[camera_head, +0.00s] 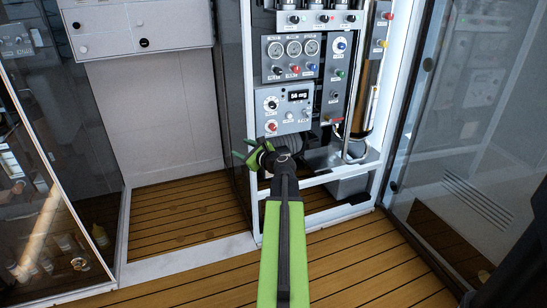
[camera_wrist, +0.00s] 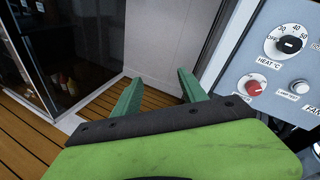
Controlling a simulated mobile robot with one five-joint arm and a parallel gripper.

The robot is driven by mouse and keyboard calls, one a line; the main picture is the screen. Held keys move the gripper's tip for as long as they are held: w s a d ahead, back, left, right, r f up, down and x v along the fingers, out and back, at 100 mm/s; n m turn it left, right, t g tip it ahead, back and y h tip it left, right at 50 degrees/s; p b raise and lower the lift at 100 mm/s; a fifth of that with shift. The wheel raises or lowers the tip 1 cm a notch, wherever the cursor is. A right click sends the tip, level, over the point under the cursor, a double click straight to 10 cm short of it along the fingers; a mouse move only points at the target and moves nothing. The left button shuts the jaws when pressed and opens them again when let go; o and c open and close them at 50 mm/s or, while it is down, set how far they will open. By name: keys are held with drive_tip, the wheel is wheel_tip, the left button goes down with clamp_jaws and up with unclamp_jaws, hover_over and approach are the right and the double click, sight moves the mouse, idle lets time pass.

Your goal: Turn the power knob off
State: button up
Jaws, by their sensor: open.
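A red knob (camera_head: 271,127) sits at the lower left of the grey control panel (camera_head: 290,122), below a black heat dial (camera_head: 271,104). In the wrist view the red knob (camera_wrist: 256,88) is at the right, on a pale dial plate, beneath the dial marked HEAT °C (camera_wrist: 288,45). The small lettering around the red knob is too small to read surely. My gripper (camera_head: 244,148) is below and left of the red knob, apart from it. In the wrist view my gripper (camera_wrist: 160,77) has its two green fingers spread, with nothing between them.
A white button (camera_wrist: 299,87) is right of the red knob. A lit display (camera_head: 298,96) is on the same panel. Gauges (camera_head: 293,48) and more knobs are above. Glass doors stand at left and right (camera_head: 465,130). Open wooden floor (camera_head: 185,210) lies at the left.

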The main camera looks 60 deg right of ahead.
drive_tip(key=s+d+f+m+h+b, duration=0.25)
drive_tip(key=s+d+m+h, duration=0.35)
drive_tip(key=s+d+m, duration=0.5)
drive_tip(key=n, duration=0.2)
approach(274, 128)
drive_tip(key=shift+g, duration=0.4)
drive_tip(key=x, duration=0.9)
drive_tip(key=shift+w+r, duration=0.35)
drive_tip(key=shift+r, duration=0.05)
drive_tip(key=shift+c, duration=0.4)
